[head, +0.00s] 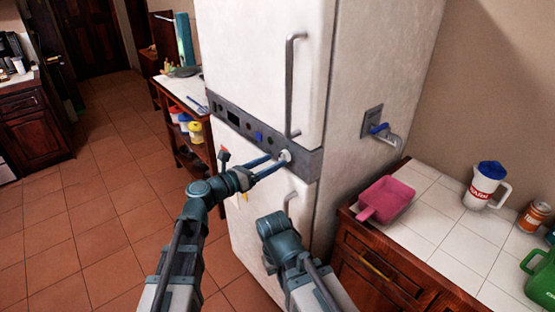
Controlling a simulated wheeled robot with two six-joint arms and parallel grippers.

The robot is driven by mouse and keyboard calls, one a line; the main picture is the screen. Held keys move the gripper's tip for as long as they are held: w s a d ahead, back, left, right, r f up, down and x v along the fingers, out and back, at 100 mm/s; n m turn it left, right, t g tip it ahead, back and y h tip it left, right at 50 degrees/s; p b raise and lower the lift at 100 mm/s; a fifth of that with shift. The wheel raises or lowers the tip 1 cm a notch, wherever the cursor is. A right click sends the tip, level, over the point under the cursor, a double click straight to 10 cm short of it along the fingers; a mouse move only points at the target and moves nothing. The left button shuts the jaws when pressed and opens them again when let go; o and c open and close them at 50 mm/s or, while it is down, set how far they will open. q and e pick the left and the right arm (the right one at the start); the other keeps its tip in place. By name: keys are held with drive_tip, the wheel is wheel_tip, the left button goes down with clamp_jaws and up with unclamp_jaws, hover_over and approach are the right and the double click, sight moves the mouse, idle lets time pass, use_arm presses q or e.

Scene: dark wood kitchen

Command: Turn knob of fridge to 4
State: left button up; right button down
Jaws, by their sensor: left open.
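The white fridge (265,60) stands in the middle of the head view. A grey control panel (232,117) runs across its front between the upper and lower doors. A small round pale knob (285,155) sits near the right end of the panel. My left gripper (276,162) is open, with its two blue fingers reaching to the knob, one at each side of it. Whether the fingers touch the knob cannot be told, and the knob's numbers are too small to read. My right arm rises at the bottom centre, but its fingers are hidden.
The upper door handle (291,85) is just above the knob, and the lower handle (290,202) is below. A tiled counter (435,235) at right holds a pink scoop (386,200) and a white pitcher (486,186). A wooden shelf (180,95) stands left of the fridge.

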sight(283, 157)
use_arm(q)
drive_tip(key=shift+x, duration=1.45)
clamp_jaws()
